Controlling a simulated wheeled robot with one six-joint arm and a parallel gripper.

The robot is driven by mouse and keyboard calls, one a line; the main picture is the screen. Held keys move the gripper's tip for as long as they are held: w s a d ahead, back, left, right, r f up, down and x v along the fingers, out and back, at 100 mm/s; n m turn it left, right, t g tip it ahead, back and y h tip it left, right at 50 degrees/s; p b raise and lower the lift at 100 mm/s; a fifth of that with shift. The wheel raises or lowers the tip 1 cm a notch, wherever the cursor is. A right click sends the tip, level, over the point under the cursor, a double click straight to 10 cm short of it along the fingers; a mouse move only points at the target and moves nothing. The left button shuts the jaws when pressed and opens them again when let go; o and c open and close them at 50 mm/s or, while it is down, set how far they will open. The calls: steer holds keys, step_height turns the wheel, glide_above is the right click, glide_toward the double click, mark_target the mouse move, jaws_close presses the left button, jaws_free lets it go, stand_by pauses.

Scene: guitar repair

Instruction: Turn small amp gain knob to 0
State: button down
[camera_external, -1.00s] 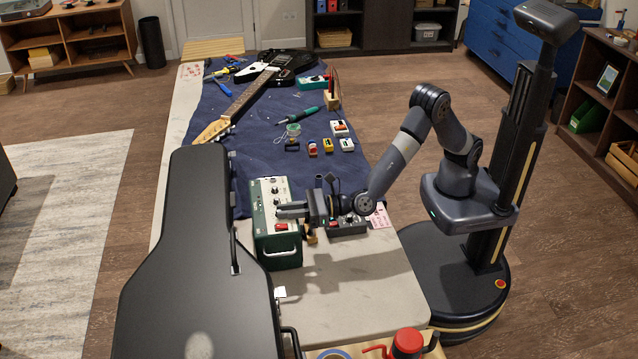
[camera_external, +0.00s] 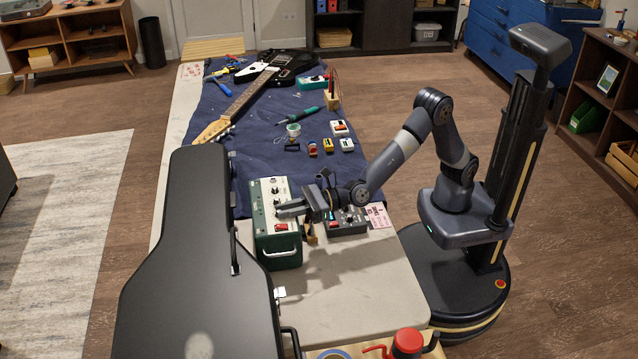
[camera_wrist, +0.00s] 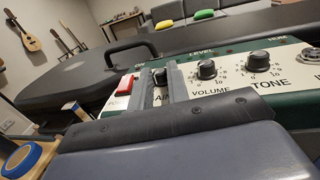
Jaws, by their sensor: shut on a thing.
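The small amp (camera_external: 280,247) is green with a pale control panel and stands upright on the bench. My gripper (camera_external: 283,210) reaches over its panel from the right. In the wrist view my gripper (camera_wrist: 160,74) has its two grey fingers on either side of the dark gain knob (camera_wrist: 159,77), shut on it. The label below is partly covered and reads "AIN". The gain knob's pointer and scale are hidden by the fingers. The volume knob (camera_wrist: 207,69) and tone knob (camera_wrist: 257,61) sit to the right, and a red switch (camera_wrist: 125,85) to the left.
A black guitar case (camera_external: 175,260) stands close along the amp's left side. A dark box with knobs (camera_external: 347,222) lies right of the amp under my arm. Small pedals (camera_external: 328,146) and a guitar (camera_external: 250,95) lie on the blue mat. The bench front (camera_external: 350,290) is clear.

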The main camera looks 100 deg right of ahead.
steer(key=c, duration=1.6)
jaws_free()
steer(key=shift+s, duration=0.1)
steer(key=s, duration=0.3)
steer(key=s+d, duration=0.1)
steer(key=s, duration=0.6)
steer(key=shift+s+d, duration=0.3)
steer(key=shift+d, duration=0.05)
steer(key=shift+w, duration=0.1)
steer(key=w, duration=0.3)
steer(key=w+a, duration=0.1)
steer(key=w, duration=0.6)
steer(key=shift+w+a, duration=0.1)
steer(key=shift+a, duration=0.2)
steer(key=shift+w+a+r+p, duration=0.1)
steer(key=shift+w+r+p, duration=0.05)
steer(key=shift+w+p, duration=0.15)
steer(key=shift+s+h+p, duration=0.1)
steer(key=shift+h+p, duration=0.2)
steer(key=shift+f+b, duration=0.25)
steer(key=shift+b, duration=0.35)
